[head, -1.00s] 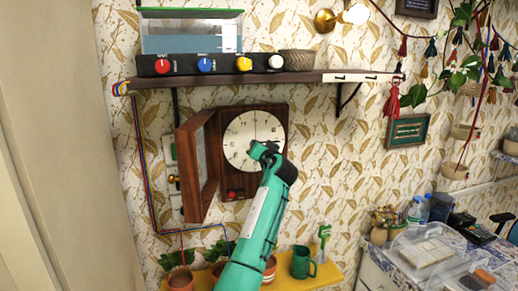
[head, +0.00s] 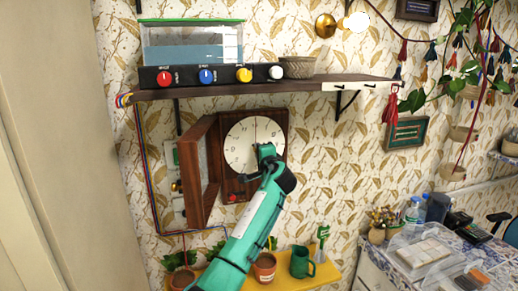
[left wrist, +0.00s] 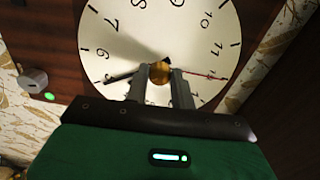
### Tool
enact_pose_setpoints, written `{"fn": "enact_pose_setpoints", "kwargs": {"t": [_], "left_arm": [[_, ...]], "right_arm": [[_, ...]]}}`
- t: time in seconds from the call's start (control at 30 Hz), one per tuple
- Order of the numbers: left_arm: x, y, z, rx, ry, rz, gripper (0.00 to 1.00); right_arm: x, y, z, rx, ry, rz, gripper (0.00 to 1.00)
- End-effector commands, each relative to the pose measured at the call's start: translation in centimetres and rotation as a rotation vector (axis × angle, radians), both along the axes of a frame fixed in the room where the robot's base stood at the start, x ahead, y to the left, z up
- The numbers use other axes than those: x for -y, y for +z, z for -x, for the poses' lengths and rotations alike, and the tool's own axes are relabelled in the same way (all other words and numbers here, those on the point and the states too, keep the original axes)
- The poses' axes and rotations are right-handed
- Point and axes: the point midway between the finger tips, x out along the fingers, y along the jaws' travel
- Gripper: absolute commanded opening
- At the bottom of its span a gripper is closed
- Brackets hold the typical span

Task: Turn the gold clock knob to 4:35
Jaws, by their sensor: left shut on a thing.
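The round cream clock face (head: 240,145) sits in a dark wood case with its door (head: 203,170) swung open to the left. My left gripper (head: 265,152) reaches its middle from below right and covers the hands there. In the left wrist view, the face (left wrist: 130,50) appears turned, with 9 near the top. The gold knob (left wrist: 160,70) is at its centre, between the two fingers of my left gripper (left wrist: 165,85), which is shut on it. A dark hand (left wrist: 120,78) points lower left, and a thin red hand (left wrist: 205,76) points right. My right gripper is out of view.
A shelf (head: 290,87) above the clock holds a box with coloured knobs (head: 205,76). A yellow ledge (head: 315,276) below carries pots and a green mug (head: 301,262). In the left wrist view, a grey knob (left wrist: 33,80) and green light sit beside the face.

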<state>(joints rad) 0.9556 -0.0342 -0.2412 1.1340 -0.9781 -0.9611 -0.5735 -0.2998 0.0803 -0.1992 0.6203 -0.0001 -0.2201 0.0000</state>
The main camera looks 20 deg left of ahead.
Motion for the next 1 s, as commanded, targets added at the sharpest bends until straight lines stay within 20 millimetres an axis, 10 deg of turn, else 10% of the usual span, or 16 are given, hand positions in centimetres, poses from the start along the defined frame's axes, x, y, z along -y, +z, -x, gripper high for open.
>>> {"fn": "enact_pose_setpoints", "kwargs": {"t": [1.0], "left_arm": [[0.0, 0.4, 0.0, -0.513, 0.000, -0.760, 0.02]], "right_arm": [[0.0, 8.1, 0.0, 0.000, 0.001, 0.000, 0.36]]}}
